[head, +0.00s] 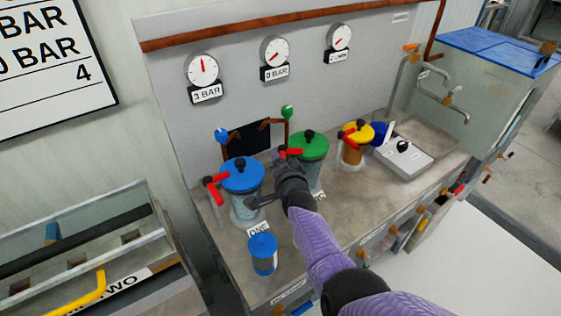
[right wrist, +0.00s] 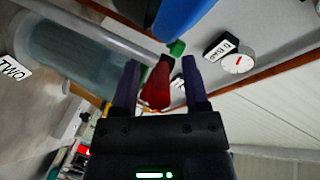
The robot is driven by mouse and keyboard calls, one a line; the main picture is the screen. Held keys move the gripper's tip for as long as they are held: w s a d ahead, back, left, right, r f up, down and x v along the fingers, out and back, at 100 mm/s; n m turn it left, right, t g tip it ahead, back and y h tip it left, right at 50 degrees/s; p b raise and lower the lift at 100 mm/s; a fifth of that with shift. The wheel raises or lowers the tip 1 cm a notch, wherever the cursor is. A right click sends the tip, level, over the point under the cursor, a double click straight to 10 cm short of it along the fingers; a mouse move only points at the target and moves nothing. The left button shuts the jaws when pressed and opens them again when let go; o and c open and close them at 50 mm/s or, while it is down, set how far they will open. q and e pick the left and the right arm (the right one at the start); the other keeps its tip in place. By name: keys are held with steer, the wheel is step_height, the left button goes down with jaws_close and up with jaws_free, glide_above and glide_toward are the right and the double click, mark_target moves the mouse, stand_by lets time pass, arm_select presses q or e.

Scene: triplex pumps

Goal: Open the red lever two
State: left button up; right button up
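The green-lidded pump (head: 311,146) stands in the middle of the bench, with a red lever (head: 291,152) at its left side. My right gripper (head: 283,161) reaches that lever from the front and hides much of the pump's lower body. In the right wrist view my gripper (right wrist: 162,82) is open. The red lever (right wrist: 157,84) lies between its two fingers, with a visible gap on each side. A "TWO" label (right wrist: 14,69) shows there beside a clear cylinder (right wrist: 75,55). My left gripper is not in view.
The blue-lidded pump (head: 242,175) with its red lever (head: 213,190) stands left. A yellow-lidded pump (head: 358,142) stands right. A blue-capped jar (head: 263,254) is near the front edge. The gauge panel (head: 238,50) rises behind. A sink tap (head: 440,92) is at right.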

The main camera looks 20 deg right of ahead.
steer(key=shift+r, duration=0.1)
steer(key=p+v, duration=0.6)
steer(key=v, duration=0.4)
